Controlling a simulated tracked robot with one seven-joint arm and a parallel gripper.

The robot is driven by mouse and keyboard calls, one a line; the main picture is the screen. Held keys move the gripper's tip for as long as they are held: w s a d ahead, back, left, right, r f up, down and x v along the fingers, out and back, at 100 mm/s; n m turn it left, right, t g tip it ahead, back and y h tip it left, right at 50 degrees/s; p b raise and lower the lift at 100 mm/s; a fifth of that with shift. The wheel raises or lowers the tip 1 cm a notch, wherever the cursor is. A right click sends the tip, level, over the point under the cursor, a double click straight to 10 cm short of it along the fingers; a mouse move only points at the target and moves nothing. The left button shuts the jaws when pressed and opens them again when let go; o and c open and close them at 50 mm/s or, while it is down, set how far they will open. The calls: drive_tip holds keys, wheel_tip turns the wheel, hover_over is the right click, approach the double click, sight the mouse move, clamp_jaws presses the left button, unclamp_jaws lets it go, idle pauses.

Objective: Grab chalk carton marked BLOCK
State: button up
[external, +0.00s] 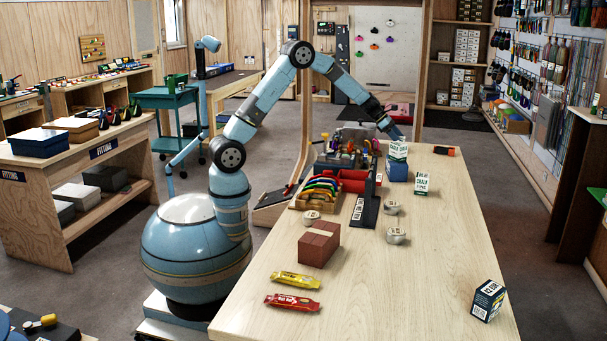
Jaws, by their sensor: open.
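Two small white-and-green cartons stand on the far part of the wooden table. One carton (398,151) is at or on top of a blue block-like thing (398,172); the other carton (421,184) stands to its right and nearer. The print on both is too small to read surely, so I cannot tell which says BLOCK. My gripper (396,136) is open, pointing down just above or behind the farther carton. Its fingertips are hard to make out, and I cannot tell whether they touch the carton.
A red tray (352,181), a dark sign stand (367,206) and tape rolls (396,236) lie left of and nearer than the cartons. A reddish-brown block (319,244), two bar wrappers (295,281) and a dark blue box (487,301) are nearer. The table's right middle is clear.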

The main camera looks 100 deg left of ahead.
drive_tip(key=x, duration=0.3)
drive_tip(key=shift+w+d+f, duration=0.15)
drive_tip(key=shift+f, duration=0.1)
drive_tip(key=shift+c, duration=0.2)
drive_tip(key=c, duration=1.1)
